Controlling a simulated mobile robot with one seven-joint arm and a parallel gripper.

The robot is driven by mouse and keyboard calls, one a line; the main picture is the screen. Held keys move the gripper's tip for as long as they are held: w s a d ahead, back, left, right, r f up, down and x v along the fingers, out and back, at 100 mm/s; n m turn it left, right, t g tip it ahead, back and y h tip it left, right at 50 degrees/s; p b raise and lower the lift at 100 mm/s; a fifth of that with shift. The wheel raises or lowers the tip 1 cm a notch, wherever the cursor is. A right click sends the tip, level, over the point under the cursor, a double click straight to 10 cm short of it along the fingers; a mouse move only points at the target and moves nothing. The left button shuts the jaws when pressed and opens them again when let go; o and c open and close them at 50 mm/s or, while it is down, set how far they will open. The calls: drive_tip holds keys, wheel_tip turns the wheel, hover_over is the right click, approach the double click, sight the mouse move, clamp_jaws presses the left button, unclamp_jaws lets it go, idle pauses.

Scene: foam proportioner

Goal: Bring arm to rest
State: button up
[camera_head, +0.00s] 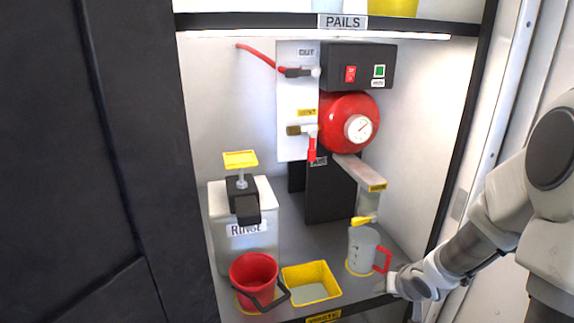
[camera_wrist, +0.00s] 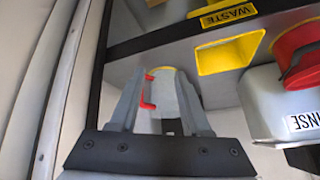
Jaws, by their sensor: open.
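My gripper (camera_head: 388,282) is at the right front of the cabinet's floor, close beside the clear jug (camera_head: 361,248) with its red handle (camera_head: 382,260). In the wrist view my gripper (camera_wrist: 164,88) is open, and the jug (camera_wrist: 170,95) with its red handle (camera_wrist: 148,92) shows between the two fingers. I cannot tell whether a finger touches the handle. The jug stands upright under the spout with the yellow tip (camera_head: 364,220). My arm comes in from the right.
A red pail (camera_head: 254,271), a yellow-rimmed waste opening (camera_head: 311,283) and a RINSE tank (camera_head: 245,228) are left of the jug. The red round vessel with gauge (camera_head: 340,115) is above. The cabinet's right post (camera_head: 462,130) is close to my arm.

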wheel_tip(320, 180, up, 9)
drive_tip(key=s+d+h, duration=0.1)
drive_tip(key=s+h, duration=0.1)
drive_tip(key=s, duration=0.1)
drive_tip(key=s+a+r+n+g+y, duration=0.1)
drive_tip(key=s+a+r, duration=0.45)
drive_tip(key=s, duration=0.35)
drive_tip(key=s+a+r+n+y, duration=0.1)
drive_tip(key=s+a+r, duration=0.4)
drive_tip(key=s+r, duration=0.3)
wheel_tip(320, 180, up, 19)
drive_tip(key=p, duration=2.1)
drive_tip(key=shift+r, duration=0.2)
